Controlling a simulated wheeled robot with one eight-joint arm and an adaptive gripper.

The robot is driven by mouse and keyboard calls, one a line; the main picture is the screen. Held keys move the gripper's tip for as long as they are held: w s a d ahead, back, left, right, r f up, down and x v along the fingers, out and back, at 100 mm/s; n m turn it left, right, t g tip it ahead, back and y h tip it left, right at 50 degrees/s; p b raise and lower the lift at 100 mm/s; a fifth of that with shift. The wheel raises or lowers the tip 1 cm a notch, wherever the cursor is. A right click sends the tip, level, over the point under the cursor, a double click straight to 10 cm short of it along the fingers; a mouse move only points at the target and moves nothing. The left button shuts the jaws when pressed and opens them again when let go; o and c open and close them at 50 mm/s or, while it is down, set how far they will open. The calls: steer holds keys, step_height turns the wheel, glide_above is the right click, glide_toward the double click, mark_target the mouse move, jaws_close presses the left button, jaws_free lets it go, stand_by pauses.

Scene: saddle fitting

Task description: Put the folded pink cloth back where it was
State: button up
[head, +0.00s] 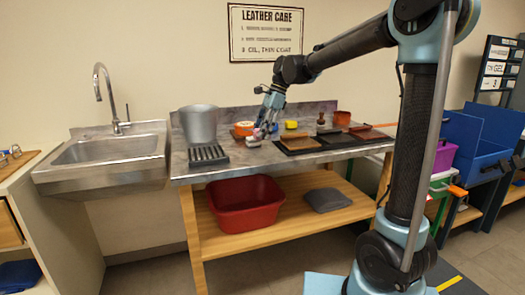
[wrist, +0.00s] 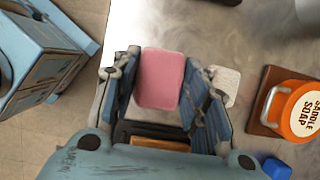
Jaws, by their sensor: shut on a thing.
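The folded pink cloth (wrist: 161,78) is a rounded pink block between my gripper's fingers (wrist: 163,88) in the wrist view. My gripper is shut on it, with the steel bench top behind it. In the head view my gripper (head: 265,120) hangs over the middle of the bench, in front of the orange tin, with a bit of pink (head: 257,133) at its fingertips. Whether the cloth touches the bench I cannot tell.
A red basin (head: 245,203) sits below.

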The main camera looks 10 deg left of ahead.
steer(key=shift+s+f, duration=0.1)
steer(key=shift+f, duration=3.25)
steer(key=o, duration=1)
